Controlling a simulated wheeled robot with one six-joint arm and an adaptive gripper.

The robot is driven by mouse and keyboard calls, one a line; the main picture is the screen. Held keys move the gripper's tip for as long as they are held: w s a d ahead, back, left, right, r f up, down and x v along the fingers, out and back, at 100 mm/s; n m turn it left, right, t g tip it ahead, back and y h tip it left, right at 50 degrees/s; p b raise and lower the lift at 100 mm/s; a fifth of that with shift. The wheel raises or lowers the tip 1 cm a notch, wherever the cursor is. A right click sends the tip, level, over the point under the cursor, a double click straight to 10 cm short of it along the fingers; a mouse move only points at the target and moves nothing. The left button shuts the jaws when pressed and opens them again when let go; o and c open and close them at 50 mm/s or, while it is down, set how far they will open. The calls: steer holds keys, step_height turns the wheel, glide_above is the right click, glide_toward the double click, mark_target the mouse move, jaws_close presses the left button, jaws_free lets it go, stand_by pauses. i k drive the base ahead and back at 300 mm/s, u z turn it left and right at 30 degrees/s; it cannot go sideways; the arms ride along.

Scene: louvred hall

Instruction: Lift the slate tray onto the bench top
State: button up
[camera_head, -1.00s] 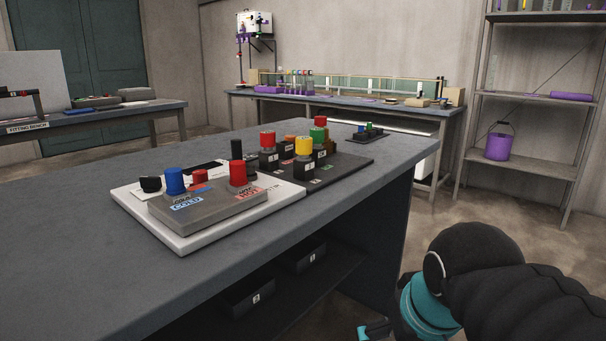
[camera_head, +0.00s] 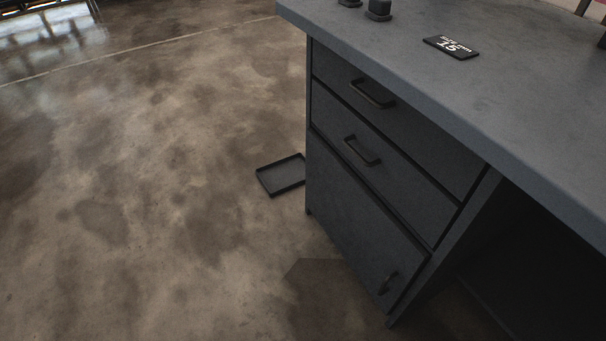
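The slate tray (camera_head: 281,176) is a dark, shallow, rectangular tray with a low rim. It lies flat on the concrete floor, close to the left side of the bench's drawer unit, and looks empty. Its right end is close to or partly behind the cabinet edge. The bench top (camera_head: 470,92) is a grey slab above the drawers, at the upper right. My gripper is not in view.
The drawer unit (camera_head: 385,165) has two drawers and a lower door, all shut, with protruding handles. On the bench top are a dark plate marked 15 (camera_head: 451,47) and small dark objects (camera_head: 378,10) near the back edge. The floor (camera_head: 130,200) to the left is clear.

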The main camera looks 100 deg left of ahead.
mark_target(283, 175)
steer(key=u, duration=4.25)
steer(key=k, duration=0.75)
steer(key=u, duration=0.7)
steer(key=k, duration=0.4)
steer(key=u, duration=0.55)
steer(key=i, duration=1.95)
steer(key=z, duration=0.4)
steer(key=i, duration=1.9)
steer(key=z, duration=0.2)
